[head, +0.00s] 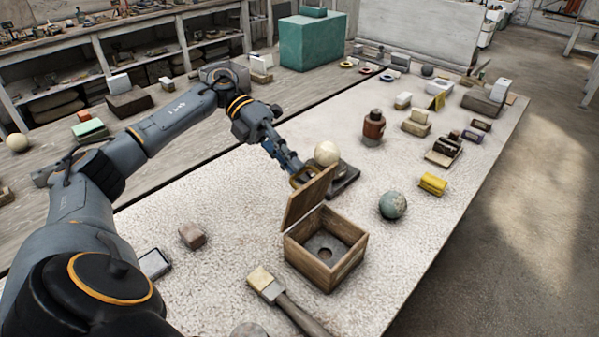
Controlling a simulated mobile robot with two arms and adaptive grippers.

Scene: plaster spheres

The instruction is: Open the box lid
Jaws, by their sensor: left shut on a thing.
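A small wooden box (318,263) stands on the pale speckled table. Its lid (308,196) is raised and stands steeply at the box's back left side, so the inside shows, with a dark round spot on the floor. My left gripper (303,178) is behind the lid at its upper edge and is shut on the lid. The lid hides part of the fingertips. My right gripper is not in view.
A cream sphere (327,153) on a dark base sits just behind the lid. A grey-green sphere (393,205) lies right of the box. A brush (285,299) lies in front, and a brown block (192,236) at left. A brown bottle (374,127) stands farther back.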

